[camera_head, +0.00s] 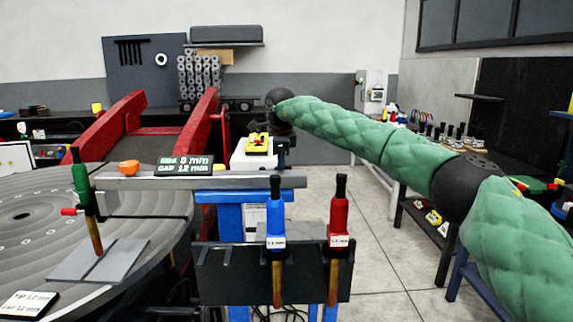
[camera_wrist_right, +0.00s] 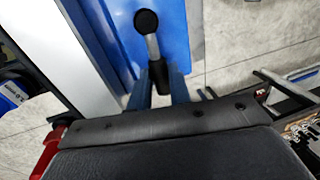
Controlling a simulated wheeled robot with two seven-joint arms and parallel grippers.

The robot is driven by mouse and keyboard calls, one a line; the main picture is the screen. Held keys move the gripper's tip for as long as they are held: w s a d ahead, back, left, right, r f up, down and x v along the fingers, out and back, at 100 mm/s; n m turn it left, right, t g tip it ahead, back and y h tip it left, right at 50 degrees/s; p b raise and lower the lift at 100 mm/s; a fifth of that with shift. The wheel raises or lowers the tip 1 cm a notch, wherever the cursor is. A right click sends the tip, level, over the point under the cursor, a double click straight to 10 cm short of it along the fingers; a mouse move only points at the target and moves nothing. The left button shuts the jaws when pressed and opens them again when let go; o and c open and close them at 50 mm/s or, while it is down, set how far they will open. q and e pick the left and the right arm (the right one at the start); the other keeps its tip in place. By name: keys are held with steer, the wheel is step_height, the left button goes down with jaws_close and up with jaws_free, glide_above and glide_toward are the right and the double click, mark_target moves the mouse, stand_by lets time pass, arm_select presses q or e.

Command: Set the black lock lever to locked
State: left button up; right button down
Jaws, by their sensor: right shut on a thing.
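The lock lever (camera_wrist_right: 152,45), a grey shaft with a black ball knob, shows at the top middle of the right wrist view in front of a blue panel. My right gripper (camera_wrist_right: 158,84) is shut on the lever's dark lower part, with one finger on each side. The knob end sticks out beyond the fingers. In the head view my green right arm reaches in from the right to a black wrist beside the red frame. The fingers and lever there are too small or hidden to make out. My left gripper is in neither view.
A round grey table (camera_head: 40,215) with a green-handled torch (camera_head: 82,185) fills the left. A grey beam (camera_head: 235,182) runs across the middle. Blue and red handled tools (camera_head: 338,220) stand in a dark rack (camera_head: 225,270). A yellow device (camera_head: 258,144) sits near my right wrist. Open floor lies right of the rack.

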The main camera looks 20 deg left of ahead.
steer(key=c, duration=1.3)
jaws_free()
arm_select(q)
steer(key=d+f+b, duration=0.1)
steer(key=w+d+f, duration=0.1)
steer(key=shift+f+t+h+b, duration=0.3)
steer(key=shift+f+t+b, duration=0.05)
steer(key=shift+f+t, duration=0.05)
arm_select(e)
step_height(320, 180, up, 8)
steer(key=s, duration=0.1)
steer(key=shift+s+d+f, duration=0.2)
